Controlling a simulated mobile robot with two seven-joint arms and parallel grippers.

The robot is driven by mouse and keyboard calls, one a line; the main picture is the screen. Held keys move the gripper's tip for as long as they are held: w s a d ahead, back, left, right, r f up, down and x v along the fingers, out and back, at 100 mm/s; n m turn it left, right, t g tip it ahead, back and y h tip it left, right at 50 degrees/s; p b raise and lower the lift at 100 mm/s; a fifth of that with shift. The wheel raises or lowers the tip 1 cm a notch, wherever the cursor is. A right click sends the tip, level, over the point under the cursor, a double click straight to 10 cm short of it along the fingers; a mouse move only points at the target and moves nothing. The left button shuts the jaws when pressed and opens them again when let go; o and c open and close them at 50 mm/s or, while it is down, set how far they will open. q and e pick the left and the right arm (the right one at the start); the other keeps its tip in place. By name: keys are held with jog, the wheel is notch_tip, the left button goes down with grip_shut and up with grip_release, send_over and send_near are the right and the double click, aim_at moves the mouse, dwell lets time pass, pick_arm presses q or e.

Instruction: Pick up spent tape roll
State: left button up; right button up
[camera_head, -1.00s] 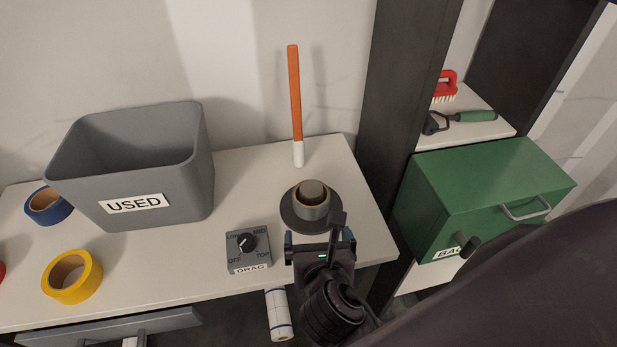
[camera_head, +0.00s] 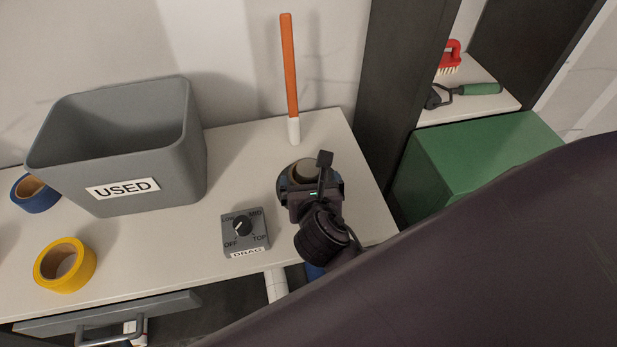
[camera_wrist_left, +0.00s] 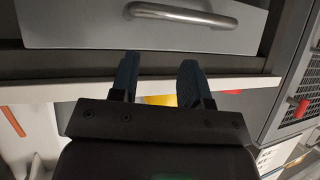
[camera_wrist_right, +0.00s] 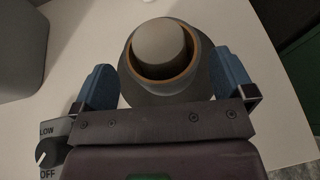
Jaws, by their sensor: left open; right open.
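The spent tape roll (camera_head: 303,168), grey with a thin brown core, sits around a round grey hub on a dark round base at the right end of the bench. In the right wrist view the roll (camera_wrist_right: 165,88) lies between the spread blue fingers. My right gripper (camera_head: 311,184) is open at the roll, one finger to each side; I see gaps in the right wrist view (camera_wrist_right: 163,75). The near side of the roll is hidden by the gripper in the head view. My left gripper (camera_wrist_left: 158,75) is open and empty near the bench's front edge and a drawer.
A grey bin marked USED (camera_head: 190,165) stands at left. A DRAG dial box (camera_head: 258,238) is just left of the roll. Yellow (camera_head: 45,270) and blue (camera_head: 38,203) tape rolls lie farther left. An orange and white stick (camera_head: 289,75) stands behind. A green box (camera_head: 470,150) is at right.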

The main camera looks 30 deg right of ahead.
jog(key=x, duration=0.4)
pick_arm(q)
jog(key=shift+w+d, duration=0.1)
jog(key=shift+w, duration=0.15)
pick_arm(e)
jog(key=shift+c, duration=0.2)
jog(key=c, duration=0.6)
pick_arm(q)
jog(key=shift+s, duration=0.15)
jog(key=shift+f, duration=0.1)
pick_arm(e)
jog(key=shift+r, duration=0.15)
pick_arm(q)
jog(key=shift+s+r+p, duration=0.65)
jog(key=shift+r+p, duration=0.35)
jog(key=shift+p, duration=0.9)
pick_arm(e)
jog(key=shift+r, duration=9.85)
